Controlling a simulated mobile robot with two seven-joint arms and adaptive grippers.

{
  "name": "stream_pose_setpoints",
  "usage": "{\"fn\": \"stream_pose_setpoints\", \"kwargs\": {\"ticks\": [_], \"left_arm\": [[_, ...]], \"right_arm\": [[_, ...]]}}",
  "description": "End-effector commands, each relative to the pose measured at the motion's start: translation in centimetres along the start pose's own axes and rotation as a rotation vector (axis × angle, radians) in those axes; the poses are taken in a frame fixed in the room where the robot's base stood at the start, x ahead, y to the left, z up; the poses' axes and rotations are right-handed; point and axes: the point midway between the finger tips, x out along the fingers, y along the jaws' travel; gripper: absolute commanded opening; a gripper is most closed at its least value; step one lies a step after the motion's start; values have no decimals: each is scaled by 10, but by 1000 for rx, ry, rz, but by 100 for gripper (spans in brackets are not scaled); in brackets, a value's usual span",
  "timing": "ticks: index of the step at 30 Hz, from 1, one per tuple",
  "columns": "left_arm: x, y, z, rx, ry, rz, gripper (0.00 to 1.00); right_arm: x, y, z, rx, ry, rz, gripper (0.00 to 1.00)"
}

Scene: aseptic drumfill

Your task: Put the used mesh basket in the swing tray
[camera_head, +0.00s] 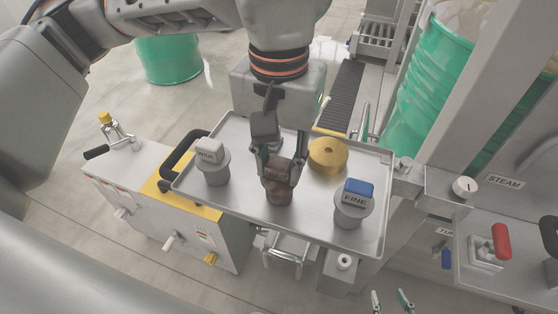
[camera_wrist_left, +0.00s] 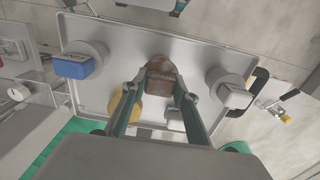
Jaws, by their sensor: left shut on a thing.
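The used mesh basket, a brown, stained cylinder (camera_head: 279,194), is between the fingertips of my left gripper (camera_head: 280,175), which is shut on it from above. The basket also shows in the left wrist view (camera_wrist_left: 160,82). It is over the front middle of the swing tray (camera_head: 237,132), a grey metal tray with a raised rim. I cannot tell whether its bottom touches the tray floor. My right gripper (camera_head: 391,300) shows only its teal fingertips at the bottom edge of the head view. They are apart with nothing between them.
On the tray stand a grey holder with a white block (camera_head: 209,152) at left, a gold cylinder (camera_head: 328,156) at back right and a grey holder with a blue FINE block (camera_head: 357,193) at front right. A steam panel (camera_head: 503,182) is at right. Green drums (camera_head: 168,58) stand behind.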

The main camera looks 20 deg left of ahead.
Motion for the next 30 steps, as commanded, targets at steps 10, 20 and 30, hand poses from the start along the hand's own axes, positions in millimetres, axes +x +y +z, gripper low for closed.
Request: {"fn": "stream_pose_setpoints", "kwargs": {"ticks": [10, 20, 30], "left_arm": [[2, 0, 0, 0, -1, 0, 42], [2, 0, 0, 0, 0, 0, 45], [-36, 0, -1, -1, 6, 0, 45]], "right_arm": [[1, -1, 6, 0, -7, -1, 40], [1, 0, 4, 0, -5, -1, 40], [-1, 1, -3, 0, 3, 1, 40]]}}
